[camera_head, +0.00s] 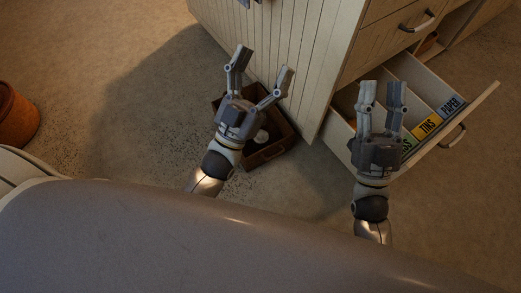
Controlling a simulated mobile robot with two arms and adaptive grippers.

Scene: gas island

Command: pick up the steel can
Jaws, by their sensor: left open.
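My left gripper (264,64) is open, its two fingers spread wide, above a dark brown wooden box (276,151) on the floor. A pale round object (261,135) shows in the box, partly hidden by my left gripper; I cannot tell whether it is the steel can. No other can is clearly visible. My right gripper (382,88) is over the open drawer (478,107), its fingers apart and roughly parallel, with nothing seen between them. My grippers hide part of the box and of the drawer.
The drawer has compartments with a yellow "TINS" label (428,125), a blue "PAPER" label (451,105) and a partly hidden green label (408,142). The pale slatted cabinet side (285,40) stands beside the box. A terracotta pot (14,118) is far left. Floor between is clear.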

